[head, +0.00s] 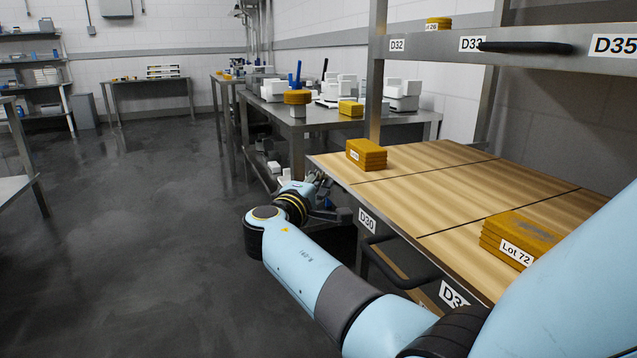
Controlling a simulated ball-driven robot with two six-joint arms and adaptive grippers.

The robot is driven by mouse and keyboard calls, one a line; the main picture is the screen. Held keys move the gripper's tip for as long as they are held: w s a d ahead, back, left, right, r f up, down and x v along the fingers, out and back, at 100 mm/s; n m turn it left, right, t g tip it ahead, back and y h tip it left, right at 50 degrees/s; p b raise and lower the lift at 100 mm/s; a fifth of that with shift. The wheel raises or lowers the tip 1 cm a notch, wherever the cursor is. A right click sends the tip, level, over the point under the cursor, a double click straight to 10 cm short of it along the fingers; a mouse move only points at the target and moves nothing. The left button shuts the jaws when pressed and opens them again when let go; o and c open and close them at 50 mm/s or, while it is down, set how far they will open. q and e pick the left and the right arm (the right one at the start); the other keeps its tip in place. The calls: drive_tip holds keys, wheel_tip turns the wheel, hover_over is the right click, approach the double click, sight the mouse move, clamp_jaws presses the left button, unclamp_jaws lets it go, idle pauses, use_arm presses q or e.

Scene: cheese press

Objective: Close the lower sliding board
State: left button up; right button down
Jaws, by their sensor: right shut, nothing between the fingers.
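The lower sliding board (430,200) is a light wooden surface with dark seams, at the right of the head view. It appears to extend out from the metal rack. Below its front edge are a D30 label (367,221) and a black bar handle (388,268). My right gripper (322,183) is shut and empty beside the board's far left corner, slightly below its top. Whether it touches the board is unclear. The forearm runs along the board's front side and hides part of the front below it. My left gripper is not in view.
A yellow stack (366,154) and a Lot 72 block (520,238) lie on the board. An upper shelf (560,62) with a black handle (525,47) is above. A metal table (330,118) with equipment stands behind. The floor (130,240) at left is clear.

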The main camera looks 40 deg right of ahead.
sight(396, 171)
drive_tip(key=s+d, duration=0.1)
drive_tip(key=d, duration=0.3)
drive_tip(key=s+d, duration=0.1)
drive_tip(key=d, duration=0.7)
drive_tip(key=shift+s+r+p, duration=0.1)
drive_tip(key=shift+s+p, duration=0.25)
drive_tip(key=shift+s, duration=0.05)
drive_tip(key=d, duration=0.2)
drive_tip(key=s+d, duration=0.1)
drive_tip(key=d, duration=0.3)
drive_tip(key=shift+s+d, duration=0.3)
drive_tip(key=shift+s, duration=0.05)
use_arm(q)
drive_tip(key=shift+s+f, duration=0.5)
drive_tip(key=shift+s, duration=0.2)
use_arm(e)
drive_tip(key=shift+d, duration=0.1)
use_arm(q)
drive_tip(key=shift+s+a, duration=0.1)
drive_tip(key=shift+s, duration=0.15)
